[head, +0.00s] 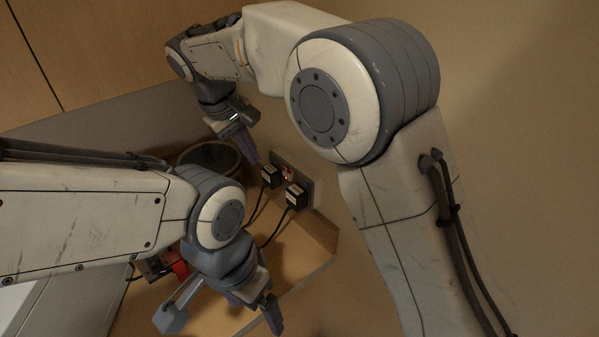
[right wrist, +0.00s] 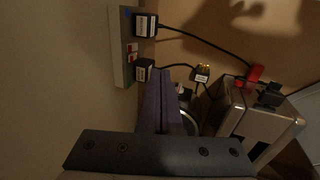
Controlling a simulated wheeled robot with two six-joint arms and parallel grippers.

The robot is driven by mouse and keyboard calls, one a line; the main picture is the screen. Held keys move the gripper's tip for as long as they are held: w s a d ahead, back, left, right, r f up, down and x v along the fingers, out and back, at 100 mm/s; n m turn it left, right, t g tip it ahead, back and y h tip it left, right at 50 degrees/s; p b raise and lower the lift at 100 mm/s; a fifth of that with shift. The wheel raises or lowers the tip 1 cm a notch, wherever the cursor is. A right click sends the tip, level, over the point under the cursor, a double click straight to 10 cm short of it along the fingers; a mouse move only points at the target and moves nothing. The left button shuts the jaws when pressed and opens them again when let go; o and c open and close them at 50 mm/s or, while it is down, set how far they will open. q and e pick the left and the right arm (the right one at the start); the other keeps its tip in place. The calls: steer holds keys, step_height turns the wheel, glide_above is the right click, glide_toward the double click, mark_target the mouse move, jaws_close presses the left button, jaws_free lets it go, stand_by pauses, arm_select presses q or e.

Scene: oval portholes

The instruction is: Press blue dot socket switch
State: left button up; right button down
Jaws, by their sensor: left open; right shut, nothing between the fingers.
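A wall socket panel (head: 311,187) with two black plugs (head: 295,195) and small red switches (head: 287,175) shows in the head view, right of my right gripper (head: 253,158). In the right wrist view the panel (right wrist: 118,55) stands upper left, with red switches (right wrist: 132,52) between the plugs (right wrist: 146,25). A small bluish patch (right wrist: 128,12) shows near its top end; I cannot tell for sure that it is the blue dot. My right gripper (right wrist: 166,78) is shut and empty, beside the lower plug; contact is unclear. My left gripper (head: 257,312) is open and empty, low over the counter.
Black cords run from the plugs over the wooden counter (head: 300,245). A metal appliance (right wrist: 262,118) with a red part (right wrist: 254,73) stands right in the right wrist view. A dark round vessel (head: 208,156) stands behind my left arm.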

mark_target(289, 176)
steer(key=w+d+f+p, duration=0.4)
steer(key=d+f, duration=0.1)
steer(key=f, duration=0.5)
steer(key=shift+d, duration=0.4)
steer(key=shift+w+f, duration=0.1)
